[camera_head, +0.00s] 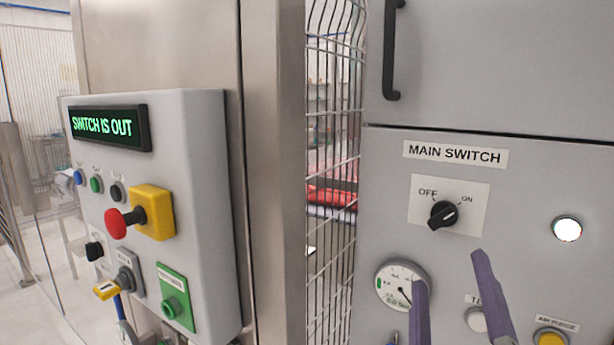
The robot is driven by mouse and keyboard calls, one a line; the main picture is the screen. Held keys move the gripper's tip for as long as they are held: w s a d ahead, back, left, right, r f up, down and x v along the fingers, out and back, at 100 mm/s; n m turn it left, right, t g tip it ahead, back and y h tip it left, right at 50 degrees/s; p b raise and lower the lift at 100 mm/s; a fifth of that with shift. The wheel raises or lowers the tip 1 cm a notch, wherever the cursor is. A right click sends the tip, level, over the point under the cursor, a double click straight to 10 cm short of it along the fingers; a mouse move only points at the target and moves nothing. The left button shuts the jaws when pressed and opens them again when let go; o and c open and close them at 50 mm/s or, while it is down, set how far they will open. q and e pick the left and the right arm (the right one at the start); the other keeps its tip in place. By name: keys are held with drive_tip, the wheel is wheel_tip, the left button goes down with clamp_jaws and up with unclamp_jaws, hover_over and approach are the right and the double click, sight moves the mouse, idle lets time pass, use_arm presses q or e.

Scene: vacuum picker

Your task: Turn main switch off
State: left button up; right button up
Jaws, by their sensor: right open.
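The main switch (443,215) is a black rotary knob on a white plate on the grey cabinet at the right. The label "MAIN SWITCH" (455,153) is above it. "OFF" is printed at the upper left of the knob and "ON" at the upper right. The knob's grip slants from lower left to upper right, and its light mark appears to point toward ON. My right gripper (450,269) shows as two purple fingers, open and apart, below the knob. They do not appear to touch it. My left gripper is not in view.
A pressure gauge (402,285) sits behind the fingers, with a lit white lamp (567,229) at the right. A black handle (391,60) is above. A wire fence (333,130) separates the cabinet from a control box (215,215) reading "SWITCH IS OUT", with a red-yellow emergency button (152,212).

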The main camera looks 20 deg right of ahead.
sight(444, 224)
drive_tip(key=p+x, duration=0.2)
drive_tip(key=x, duration=0.6)
drive_tip(key=shift+w+d+r, duration=0.15)
drive_tip(key=shift+w+d, duration=0.05)
drive_tip(key=shift+d, duration=0.2)
drive_tip(key=shift+w+d, duration=0.2)
drive_tip(key=shift+w, duration=0.1)
clamp_jaws()
